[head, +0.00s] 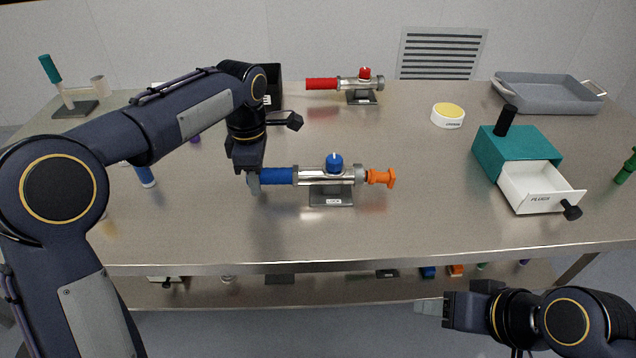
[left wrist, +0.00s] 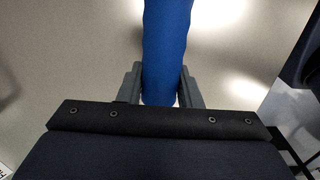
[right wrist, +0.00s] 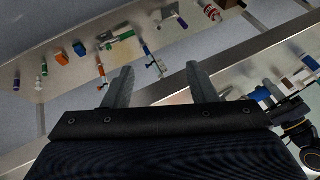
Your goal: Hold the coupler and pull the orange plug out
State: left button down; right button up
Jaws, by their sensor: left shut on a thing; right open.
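The coupler (head: 313,175) is a silver cylinder with a blue knob on top, resting on a small grey labelled stand (head: 331,197) in the middle of the table. Its blue sleeve (head: 277,176) points left. The orange plug (head: 381,178) sits in its right end. My left gripper (head: 254,183) is shut on the blue sleeve near its left end. The left wrist view shows the blue sleeve (left wrist: 166,45) between the fingers. My right gripper (head: 428,307) is open and empty, low in front of the table edge. Its spread fingers show in the right wrist view (right wrist: 160,85).
A second coupler with a red sleeve (head: 322,84) stands at the back. A teal box (head: 540,146) with an open white drawer (head: 550,203) is at right, beside a yellow-topped round dish (head: 448,122) and a grey tray (head: 548,106). The tabletop right of the plug is clear.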

jog(key=shift+c, duration=0.5)
notch_tip(320, 180, up, 15)
jog(key=m+g+h, duration=0.4)
jog(key=m+g, duration=0.2)
jog(key=m, duration=1.1)
send_over(371, 172)
notch_tip(371, 172, down, 12)
jog(key=shift+r, duration=0.25)
jog(key=shift+c, duration=0.5)
